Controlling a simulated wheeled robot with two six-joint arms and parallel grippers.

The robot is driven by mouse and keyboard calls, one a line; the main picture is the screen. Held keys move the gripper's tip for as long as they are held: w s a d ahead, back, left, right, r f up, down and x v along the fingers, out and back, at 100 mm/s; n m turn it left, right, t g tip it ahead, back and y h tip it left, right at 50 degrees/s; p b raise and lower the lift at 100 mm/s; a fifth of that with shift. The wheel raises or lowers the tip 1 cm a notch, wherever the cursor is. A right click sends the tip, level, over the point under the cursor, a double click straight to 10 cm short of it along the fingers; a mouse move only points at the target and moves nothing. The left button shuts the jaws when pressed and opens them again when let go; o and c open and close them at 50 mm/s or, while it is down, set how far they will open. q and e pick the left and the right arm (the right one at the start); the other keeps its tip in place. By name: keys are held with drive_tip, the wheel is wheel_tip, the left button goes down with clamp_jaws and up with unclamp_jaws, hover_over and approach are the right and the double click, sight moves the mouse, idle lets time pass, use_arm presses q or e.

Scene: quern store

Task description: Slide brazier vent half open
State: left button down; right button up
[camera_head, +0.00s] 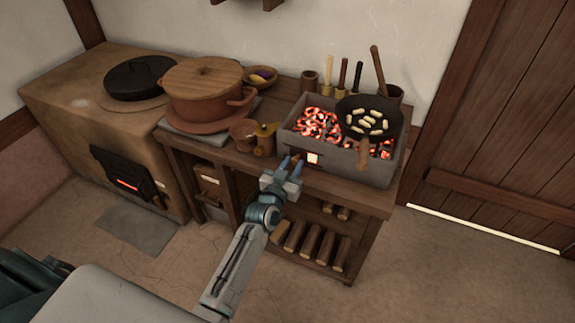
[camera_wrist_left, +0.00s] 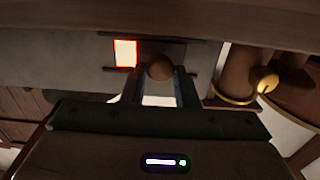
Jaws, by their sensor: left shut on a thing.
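The brazier (camera_head: 338,157) is a grey rectangular box of glowing coals on the wooden bench. Its vent, low on the front wall, shows a bright opening (camera_head: 313,158) with a dark slide plate to the left. In the left wrist view the opening (camera_wrist_left: 125,53) glows beside the dark slide plate (camera_wrist_left: 177,50), so the vent is partly open. My left gripper (camera_head: 291,166) is at the brazier front. Its fingers are shut on the round brown vent knob (camera_wrist_left: 160,68), which sits between the fingertips in the wrist view. My right gripper is in neither view.
A black pan (camera_head: 368,117) with pale pieces sits over the coals, its handle (camera_head: 363,153) jutting forward. A brass-coloured jug (camera_head: 265,139) and a brown cup (camera_head: 243,134) stand left of the brazier. Logs (camera_head: 310,242) lie on the shelf below. The floor in front is clear.

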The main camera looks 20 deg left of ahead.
use_arm(q)
drive_tip(key=shift+d, duration=0.65)
drive_tip(key=shift+a, duration=0.1)
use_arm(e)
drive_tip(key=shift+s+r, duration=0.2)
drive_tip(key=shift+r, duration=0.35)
use_arm(q)
drive_tip(key=c, duration=1.3)
unclamp_jaws()
drive_tip(key=shift+o, duration=0.8)
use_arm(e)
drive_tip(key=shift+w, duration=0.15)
use_arm(q)
drive_tip(key=shift+s, duration=0.1)
drive_tip(key=shift+s+f, duration=0.1)
drive_tip(key=shift+s, duration=0.15)
drive_tip(key=s+b, duration=0.1)
drive_tip(key=s, duration=0.9)
drive_tip(key=shift+a, duration=0.15)
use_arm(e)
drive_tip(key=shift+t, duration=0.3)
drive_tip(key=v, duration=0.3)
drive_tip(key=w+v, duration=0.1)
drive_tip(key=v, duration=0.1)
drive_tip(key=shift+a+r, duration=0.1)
